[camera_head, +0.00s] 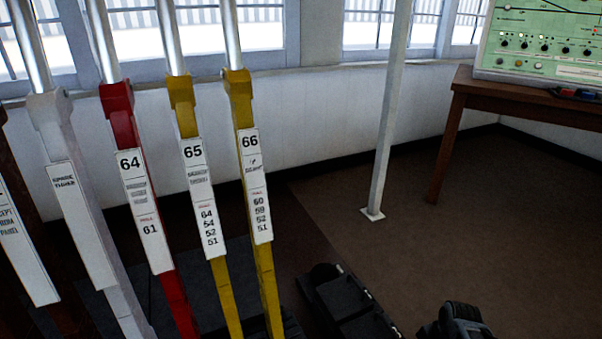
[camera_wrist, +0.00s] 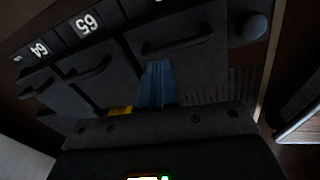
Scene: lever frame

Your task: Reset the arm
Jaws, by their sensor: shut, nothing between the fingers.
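My gripper (camera_wrist: 157,68) shows in the wrist view as narrow blue fingers, held together with nothing between them. They reach out from a dark housing toward dark panels with handles. Whether the fingertips touch a panel cannot be told. A black piece that looks like part of my arm (camera_head: 455,322) shows at the bottom right of the head view; my gripper cannot be made out there.
In the head view stand a white lever (camera_head: 78,215), a red lever 64 (camera_head: 122,105), a yellow lever 65 (camera_head: 183,120) and a yellow lever 66 (camera_head: 240,112). A white post (camera_head: 388,120) and a wooden table (camera_head: 530,100) stand right. Brown floor between them is clear.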

